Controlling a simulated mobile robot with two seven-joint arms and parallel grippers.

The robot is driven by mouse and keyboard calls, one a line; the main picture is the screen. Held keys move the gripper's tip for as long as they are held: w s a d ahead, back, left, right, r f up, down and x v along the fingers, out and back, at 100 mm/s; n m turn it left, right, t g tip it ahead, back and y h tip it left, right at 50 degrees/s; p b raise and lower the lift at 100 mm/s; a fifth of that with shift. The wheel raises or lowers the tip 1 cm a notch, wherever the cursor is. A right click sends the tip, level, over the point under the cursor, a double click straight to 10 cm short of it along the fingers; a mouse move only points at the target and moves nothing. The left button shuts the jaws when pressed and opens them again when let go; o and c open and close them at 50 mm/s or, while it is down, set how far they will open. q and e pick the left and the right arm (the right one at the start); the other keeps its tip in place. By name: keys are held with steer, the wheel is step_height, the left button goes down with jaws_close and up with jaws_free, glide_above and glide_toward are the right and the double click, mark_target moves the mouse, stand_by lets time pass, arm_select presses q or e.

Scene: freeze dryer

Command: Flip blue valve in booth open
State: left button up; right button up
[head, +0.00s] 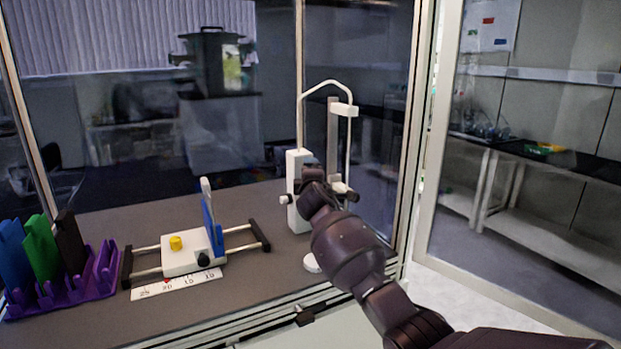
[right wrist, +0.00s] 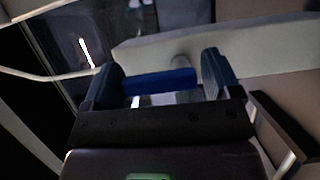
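The blue valve (right wrist: 160,82) shows in the right wrist view as a short blue bar. It lies crosswise between the two dark fingers of my right gripper (right wrist: 163,80), which are spread wide. The bar's left end is close to the left finger; I cannot tell if they touch. A small gap shows at the right finger. In the head view my right arm reaches into the booth, and its gripper (head: 318,195) is at the white tube stand (head: 298,165). My wrist hides the valve there. My left gripper is out of view.
A white sliding device with a blue plate (head: 212,230) and yellow knob (head: 175,242) stands left on the booth's grey floor. A purple rack (head: 75,288) with coloured plates is at far left. The booth's frame post (head: 410,150) is close right of my arm.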

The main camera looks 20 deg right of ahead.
steer(key=shift+o, duration=0.9)
steer(key=shift+s, duration=0.1)
steer(key=v, duration=1)
steer(key=shift+s, duration=0.3)
steer(key=shift+r, duration=0.1)
